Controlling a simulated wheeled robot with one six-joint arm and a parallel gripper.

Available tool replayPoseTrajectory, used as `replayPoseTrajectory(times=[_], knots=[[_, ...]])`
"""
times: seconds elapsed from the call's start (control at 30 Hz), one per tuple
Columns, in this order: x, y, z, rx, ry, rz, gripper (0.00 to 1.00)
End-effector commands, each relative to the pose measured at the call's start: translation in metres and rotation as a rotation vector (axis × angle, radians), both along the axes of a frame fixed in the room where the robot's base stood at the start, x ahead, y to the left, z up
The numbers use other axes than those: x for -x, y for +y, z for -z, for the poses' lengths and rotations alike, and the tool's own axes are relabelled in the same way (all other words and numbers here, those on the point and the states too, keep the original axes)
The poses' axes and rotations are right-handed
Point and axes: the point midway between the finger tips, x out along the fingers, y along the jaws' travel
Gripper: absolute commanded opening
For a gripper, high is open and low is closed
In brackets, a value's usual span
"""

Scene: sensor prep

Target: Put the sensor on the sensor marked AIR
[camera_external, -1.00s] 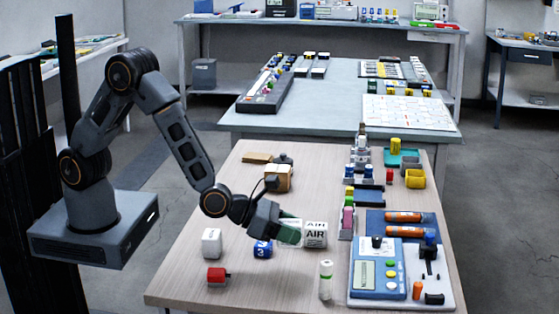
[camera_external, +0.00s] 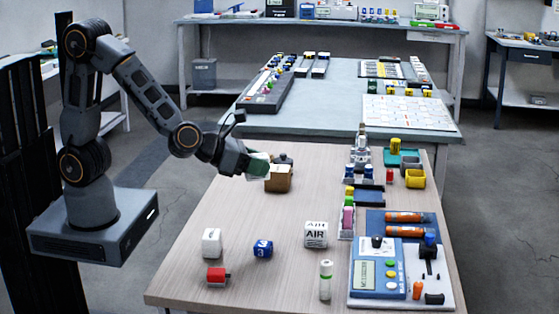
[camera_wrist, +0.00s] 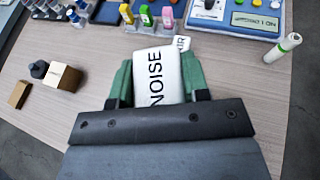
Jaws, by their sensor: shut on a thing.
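My gripper (camera_external: 256,164) is shut on a white block sensor marked NOISE (camera_wrist: 157,72). In the wrist view the block sits between the green fingers with its lettering facing the camera. In the outside view the held block (camera_external: 262,158) shows only partly, raised near the cardboard-coloured box. The white sensor marked AIR (camera_external: 316,236) stands upright on the wooden table, to the right of and nearer the camera than my gripper. In the wrist view only a corner of the AIR sensor (camera_wrist: 183,43) shows, mostly hidden behind the held block.
A brown box (camera_external: 278,180) stands just below and beside my gripper. A white cube (camera_external: 211,242), a blue cube (camera_external: 263,249) and a red block (camera_external: 218,275) are at the left front. A white-green bottle (camera_external: 326,280) and a blue device (camera_external: 377,272) are right.

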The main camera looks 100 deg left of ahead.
Motion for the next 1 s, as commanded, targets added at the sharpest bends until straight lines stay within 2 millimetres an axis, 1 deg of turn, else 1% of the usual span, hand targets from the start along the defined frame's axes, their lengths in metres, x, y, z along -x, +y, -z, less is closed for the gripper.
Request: replayPoseTrajectory(times=[0.03,0.07,0.17,0.43,0.5,0.6,0.7,1.0], knots=[[-0.004,0.007,-0.003,0.003,0.000,-0.020,0.18],[-0.007,0.010,-0.003,0.003,0.002,-0.028,0.18],[-0.025,0.016,0.004,0.004,0.005,-0.042,0.18],[-0.093,0.019,0.033,0.004,0.005,-0.043,0.18],[-0.103,0.019,0.049,0.002,0.007,-0.042,0.18],[-0.116,0.020,0.063,0.004,0.005,-0.041,0.18],[-0.125,0.020,0.075,0.004,0.005,-0.041,0.18],[-0.139,0.021,0.090,0.003,0.002,-0.041,0.18]])
